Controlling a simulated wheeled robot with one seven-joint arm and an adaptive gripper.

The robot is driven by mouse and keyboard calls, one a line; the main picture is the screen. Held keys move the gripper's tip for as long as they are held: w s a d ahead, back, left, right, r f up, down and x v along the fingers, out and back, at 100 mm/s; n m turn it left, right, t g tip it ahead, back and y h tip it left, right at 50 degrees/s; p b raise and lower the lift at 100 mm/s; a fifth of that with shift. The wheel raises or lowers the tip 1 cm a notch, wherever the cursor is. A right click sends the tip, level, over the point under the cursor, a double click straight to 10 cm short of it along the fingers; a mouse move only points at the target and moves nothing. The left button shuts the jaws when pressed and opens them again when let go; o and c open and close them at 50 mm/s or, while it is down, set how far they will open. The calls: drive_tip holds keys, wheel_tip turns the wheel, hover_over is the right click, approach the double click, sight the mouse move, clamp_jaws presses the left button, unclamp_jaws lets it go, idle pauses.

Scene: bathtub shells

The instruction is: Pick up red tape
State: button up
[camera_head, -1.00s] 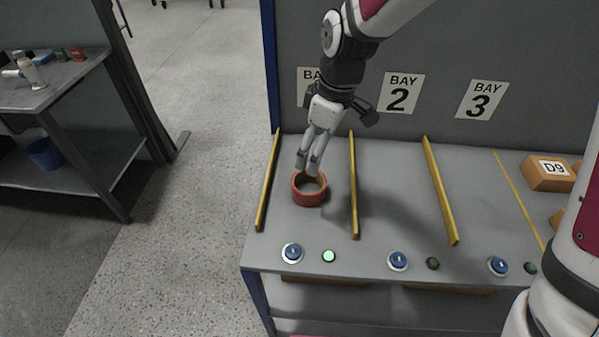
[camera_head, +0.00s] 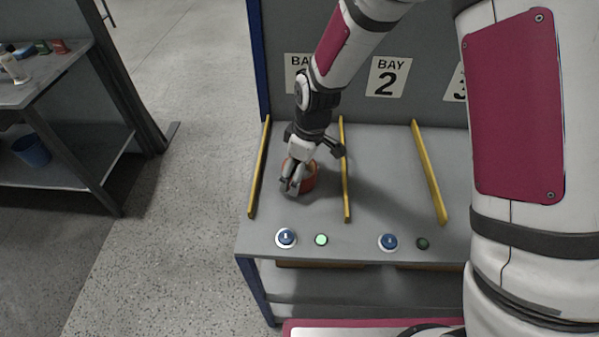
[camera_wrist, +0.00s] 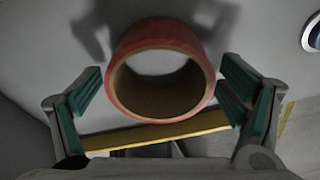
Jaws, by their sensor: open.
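The red tape (camera_wrist: 163,32) is a thick ring with a brown inner side. In the wrist view it lies between the two green-padded fingers of my gripper (camera_wrist: 160,95), with a gap on each side. In the head view the red tape (camera_head: 311,180) sits on the grey bench in the first bay, between two yellow dividers. My gripper (camera_head: 291,187) is over its front left part and hides much of it. The gripper is open, and no finger visibly grips the tape.
A yellow divider (camera_head: 259,170) stands left of the tape and another divider (camera_head: 344,178) close on its right. A blue button (camera_head: 286,237) and a lit green button (camera_head: 321,240) are at the bench's front edge. A side table (camera_head: 60,80) stands at the left.

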drive_tip(key=shift+f, duration=0.1)
drive_tip(key=c, duration=1.3)
